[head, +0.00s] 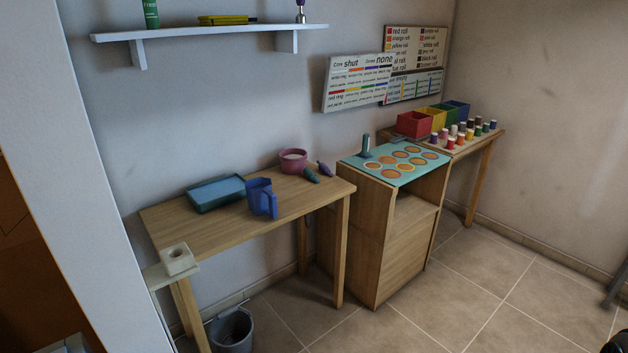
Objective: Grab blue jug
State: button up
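The blue jug (259,198) stands upright on the wooden table (300,200) in the head view, near the table's front edge. Its handle side faces towards the front right. A blue-teal tray (215,194) lies just left of and behind the jug. A pink pot (293,161) with pale contents stands behind it to the right. My gripper is not in this view, so its place relative to the jug cannot be told.
Two small objects, one teal (311,176) and one purple (324,169), lie right of the pot. A grey bucket (232,331) stands on the floor below. A wooden cabinet (392,240) adjoins on the right. A wall shelf (210,33) hangs above. The tiled floor in front is clear.

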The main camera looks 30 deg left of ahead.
aim_at(260, 198)
jog(key=u, duration=0.2)
jog(key=i, duration=1.7)
jog(key=u, duration=1.25)
jog(key=i, duration=1)
jog(key=u, duration=1.2)
jog(key=i, duration=0.4)
jog(key=u, duration=0.25)
